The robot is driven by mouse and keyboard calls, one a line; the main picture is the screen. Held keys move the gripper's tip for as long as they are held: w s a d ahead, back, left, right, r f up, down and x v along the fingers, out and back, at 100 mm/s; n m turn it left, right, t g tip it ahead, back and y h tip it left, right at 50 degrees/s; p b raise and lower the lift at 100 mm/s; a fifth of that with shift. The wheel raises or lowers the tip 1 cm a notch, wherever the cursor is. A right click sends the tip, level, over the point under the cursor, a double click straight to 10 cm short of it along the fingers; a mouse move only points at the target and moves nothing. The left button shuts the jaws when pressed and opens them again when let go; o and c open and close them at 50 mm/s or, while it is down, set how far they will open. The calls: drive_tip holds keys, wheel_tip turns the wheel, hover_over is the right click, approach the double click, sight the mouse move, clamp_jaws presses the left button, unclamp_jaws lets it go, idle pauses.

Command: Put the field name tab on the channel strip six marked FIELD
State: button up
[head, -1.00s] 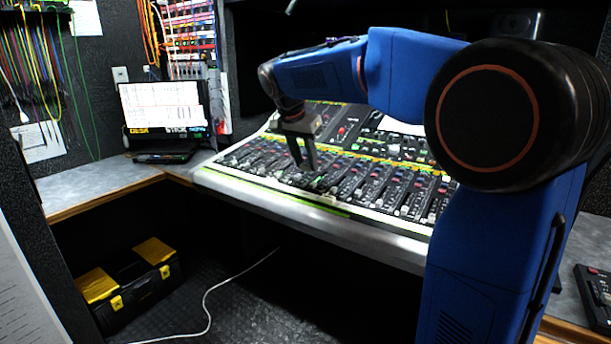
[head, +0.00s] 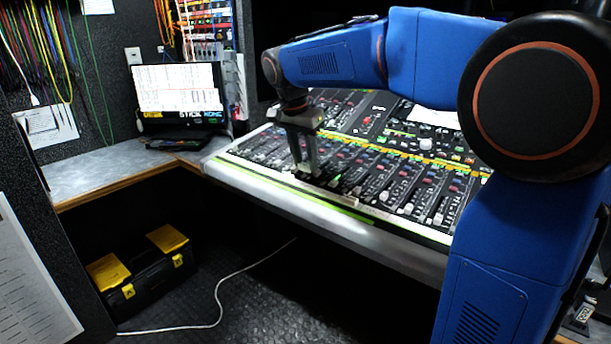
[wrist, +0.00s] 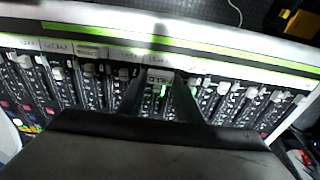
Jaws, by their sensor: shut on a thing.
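My gripper (head: 307,172) points down at the front part of the mixing console (head: 290,207). In the wrist view my gripper (wrist: 161,82) is shut on a small pale tab, taken as the field name tab (wrist: 160,74). Writing on it is too small to read. Some labels bear handwriting that I cannot read, so the strip marked FIELD cannot be picked out. A green light (wrist: 163,91) glows between the fingers.
Rows of fader caps (wrist: 222,88) stand close on both sides of my fingers. A laptop (head: 180,95) sits on the side desk at the left. A black and yellow toolbox (head: 150,275) and a white cable (head: 218,310) lie on the floor.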

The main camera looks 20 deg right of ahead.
sight(304, 169)
drive_tip(key=shift+s+a+x, duration=0.1)
drive_tip(key=shift+a+x, duration=0.05)
drive_tip(key=shift+x, duration=0.65)
drive_tip(key=shift+s+a+x, duration=0.1)
drive_tip(key=shift+a+x, duration=0.05)
drive_tip(key=shift+x, duration=0.6)
drive_tip(key=shift+s+a+x, duration=0.1)
drive_tip(key=shift+a+x, duration=0.05)
drive_tip(key=shift+x, duration=0.65)
drive_tip(key=shift+f, duration=0.2)
drive_tip(key=o, duration=1)
drive_tip(key=v, duration=1.2)
drive_tip(key=shift+s, duration=0.1)
